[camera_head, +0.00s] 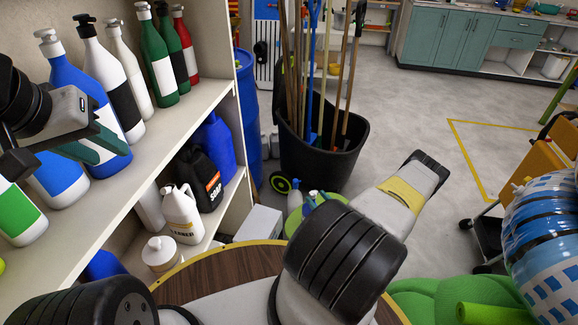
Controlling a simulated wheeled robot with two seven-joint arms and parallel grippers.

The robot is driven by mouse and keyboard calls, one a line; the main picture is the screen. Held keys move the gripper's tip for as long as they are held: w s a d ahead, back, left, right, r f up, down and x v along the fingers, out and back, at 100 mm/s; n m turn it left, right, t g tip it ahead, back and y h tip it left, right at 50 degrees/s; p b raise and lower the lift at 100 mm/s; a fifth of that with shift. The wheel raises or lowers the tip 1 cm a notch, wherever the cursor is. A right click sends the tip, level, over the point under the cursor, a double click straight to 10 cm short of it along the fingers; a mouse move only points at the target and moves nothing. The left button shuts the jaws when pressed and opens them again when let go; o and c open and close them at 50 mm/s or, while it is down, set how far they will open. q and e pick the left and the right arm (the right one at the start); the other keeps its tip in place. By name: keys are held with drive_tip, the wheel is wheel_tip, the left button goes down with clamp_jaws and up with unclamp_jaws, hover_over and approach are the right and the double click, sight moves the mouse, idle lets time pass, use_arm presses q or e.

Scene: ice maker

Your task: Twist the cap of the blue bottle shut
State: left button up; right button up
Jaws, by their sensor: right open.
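A tall blue bottle (68,78) with a white label and a grey-white cap (48,38) stands upright on the upper shelf at the left. The cap looks seated on its neck; I cannot tell how tight it is. My left gripper (98,150) comes in from the left edge, with teal fingers in front of the bottle's body, well below the cap. They overlap the bottle in view; I cannot tell whether they touch it or how far apart they are. My right arm reaches across the lower middle, but its gripper does not show.
Jugs stand on the lower shelf. A dark bin (320,150) with long handles stands beyond. Grey floor (430,80) is open to the right.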

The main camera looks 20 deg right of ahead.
drive_tip(key=w, duration=0.4)
drive_tip(key=w+a, duration=0.1)
drive_tip(key=w, duration=0.1)
drive_tip(key=shift+w, duration=0.2)
clamp_jaws()
